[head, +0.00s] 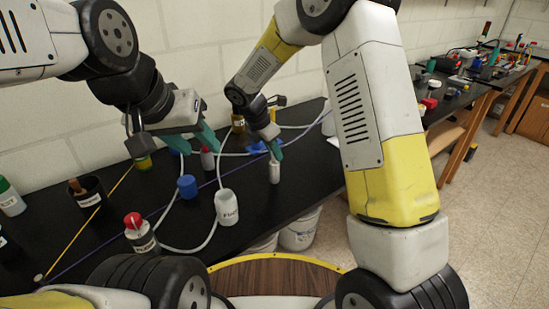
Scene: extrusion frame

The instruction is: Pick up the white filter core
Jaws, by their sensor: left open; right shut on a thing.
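A small white cylinder, which looks like the white filter core (274,172), hangs upright at the fingertips of my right gripper (274,150). My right gripper's teal fingers are shut on its top end. I cannot tell whether its lower end touches the black table (285,205). My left gripper (196,148) has its teal fingers spread apart and points down above the table, left of the white cylinder.
A white labelled bottle (226,207) with tubing, a blue cylinder (187,187) and a red-capped bottle (140,232) stand in front. A black cup (87,190) is at left. Blue material (257,147) lies by the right gripper. White buckets (299,232) stand below the table edge.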

